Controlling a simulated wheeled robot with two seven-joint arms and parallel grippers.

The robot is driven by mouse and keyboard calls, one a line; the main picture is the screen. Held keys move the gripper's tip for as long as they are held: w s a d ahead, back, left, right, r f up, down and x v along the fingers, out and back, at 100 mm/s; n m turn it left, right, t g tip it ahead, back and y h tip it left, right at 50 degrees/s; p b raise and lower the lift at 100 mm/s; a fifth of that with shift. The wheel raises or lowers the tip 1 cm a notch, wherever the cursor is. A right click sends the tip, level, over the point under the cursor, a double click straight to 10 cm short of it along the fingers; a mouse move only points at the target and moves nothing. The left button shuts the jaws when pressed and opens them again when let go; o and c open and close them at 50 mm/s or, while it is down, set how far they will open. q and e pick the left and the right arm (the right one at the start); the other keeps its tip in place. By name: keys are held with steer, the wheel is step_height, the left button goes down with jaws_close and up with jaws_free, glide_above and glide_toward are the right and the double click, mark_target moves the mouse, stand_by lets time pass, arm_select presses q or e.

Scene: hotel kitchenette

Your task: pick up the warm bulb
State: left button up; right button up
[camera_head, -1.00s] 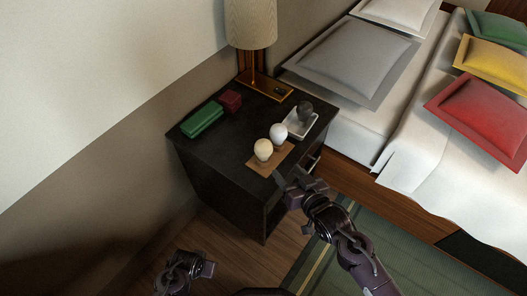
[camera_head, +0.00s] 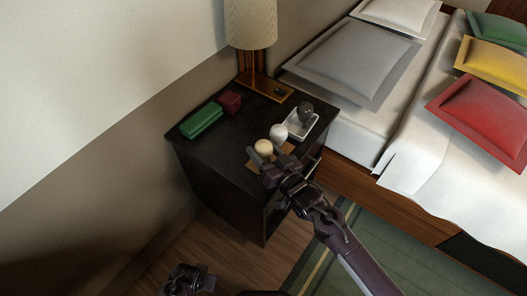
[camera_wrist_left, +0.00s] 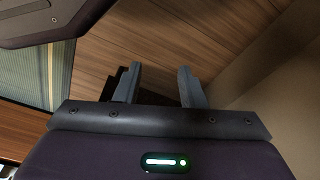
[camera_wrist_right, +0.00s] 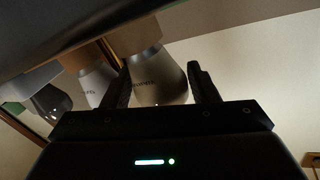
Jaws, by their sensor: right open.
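The warm bulb (camera_head: 263,147) is cream-coloured and stands on a small wooden board (camera_head: 285,160) at the front of the dark nightstand. A whiter bulb (camera_head: 278,131) stands just behind it to the right. My right gripper (camera_head: 270,169) is open at the near side of the warm bulb, hiding its lower part. In the right wrist view the warm bulb (camera_wrist_right: 160,82) shows between the two spread fingers; I cannot tell whether they touch it. My left gripper (camera_wrist_left: 159,75) is open and empty, over the wooden floor, away from the nightstand.
A grey, clear-looking bulb (camera_head: 305,110) lies in a white tray (camera_head: 309,133) beyond the board. A green box (camera_head: 201,121), a dark red box (camera_head: 230,99) and a lamp (camera_head: 251,30) stand farther back. The bed (camera_head: 420,150) is at the right. The nightstand's left front top (camera_head: 215,150) is clear.

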steer(key=c, duration=0.6)
